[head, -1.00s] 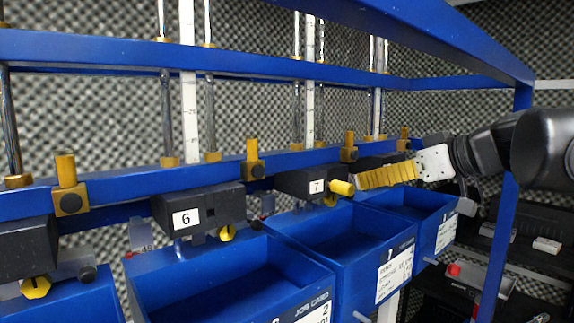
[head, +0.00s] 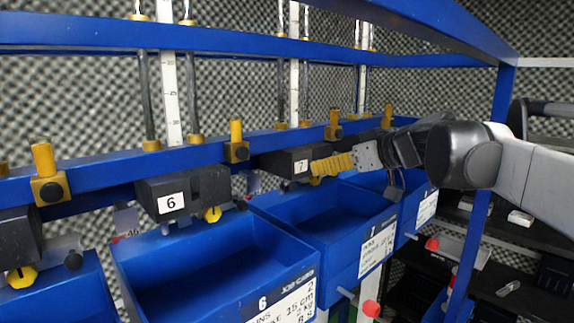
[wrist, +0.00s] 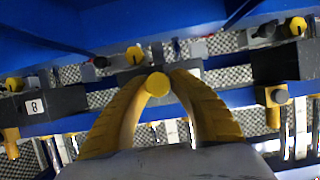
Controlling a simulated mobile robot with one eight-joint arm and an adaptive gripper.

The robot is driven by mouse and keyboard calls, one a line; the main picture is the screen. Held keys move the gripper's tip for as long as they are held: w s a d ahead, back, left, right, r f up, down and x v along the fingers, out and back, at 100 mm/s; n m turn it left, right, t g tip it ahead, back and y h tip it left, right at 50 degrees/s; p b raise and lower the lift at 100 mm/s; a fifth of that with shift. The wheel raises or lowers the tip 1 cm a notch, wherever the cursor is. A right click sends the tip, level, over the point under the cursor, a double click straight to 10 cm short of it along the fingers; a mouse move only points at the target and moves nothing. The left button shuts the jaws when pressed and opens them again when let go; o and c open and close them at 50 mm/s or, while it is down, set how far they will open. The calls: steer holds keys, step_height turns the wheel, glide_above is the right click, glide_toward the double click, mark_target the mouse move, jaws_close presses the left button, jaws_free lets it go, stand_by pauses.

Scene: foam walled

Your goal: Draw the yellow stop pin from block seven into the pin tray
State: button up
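Block seven (head: 284,163) is a black block with a white "7" label, under the blue rail above bin 7. In the head view my gripper (head: 316,168) is right at its front, and its yellow ribbed finger covers the stop pin. In the wrist view the round yellow end of the stop pin (wrist: 157,84) sits between the two fingertips of my gripper (wrist: 160,76). The fingers are close on both sides of the pin; I cannot tell whether they press on it. The pin appears still at the block. I cannot make out the pin tray for certain.
Blue bin 7 (head: 320,203) is below the block, with bin 6 (head: 215,258) to its left. Block 6 (head: 182,193) is left of block seven. Block 8 (wrist: 40,106) shows in the wrist view. Brass posts (head: 236,142) stand along the blue rail.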

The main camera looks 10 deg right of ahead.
jaws_close()
steer(key=s+d, duration=0.7)
steer(key=s, duration=0.4)
steer(key=shift+d+p, duration=0.25)
steer(key=shift+p, duration=0.2)
stand_by(1.5)
steer(key=shift+s, duration=0.1)
stand_by(0.4)
